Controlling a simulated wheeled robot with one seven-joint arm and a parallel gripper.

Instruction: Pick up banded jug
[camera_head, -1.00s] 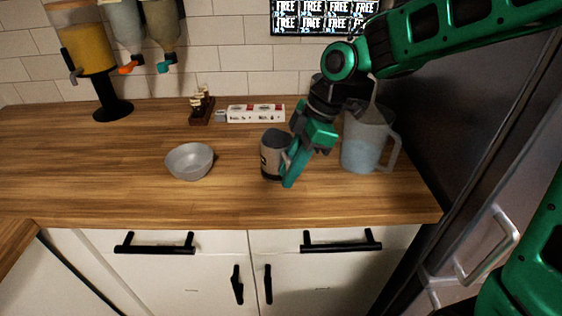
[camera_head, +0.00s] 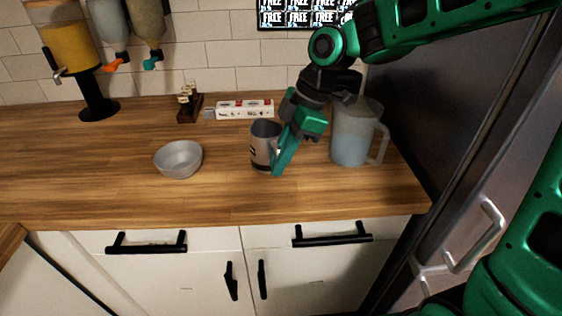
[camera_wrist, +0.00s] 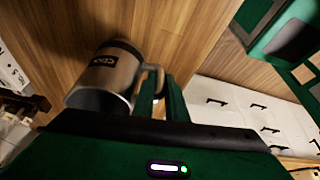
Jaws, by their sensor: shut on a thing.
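The banded jug (camera_head: 263,146) is a small grey cup-like vessel with a dark band near its base, standing upright or nearly so on the wooden counter. In the wrist view the jug (camera_wrist: 106,76) shows its dark band, some lettering and a handle on its right side. My gripper (camera_head: 283,160) is at the jug's right side, shut on its handle. In the wrist view the gripper's fingers (camera_wrist: 160,98) meet at the handle, and part of the handle is hidden by them. I cannot tell whether the jug's base touches the counter.
A translucent pitcher (camera_head: 352,135) stands close to the right of my gripper. A grey bowl (camera_head: 178,160) sits to the left. A white box (camera_head: 245,109) and a small rack of bottles (camera_head: 189,104) are behind. The counter's front (camera_head: 220,200) is clear.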

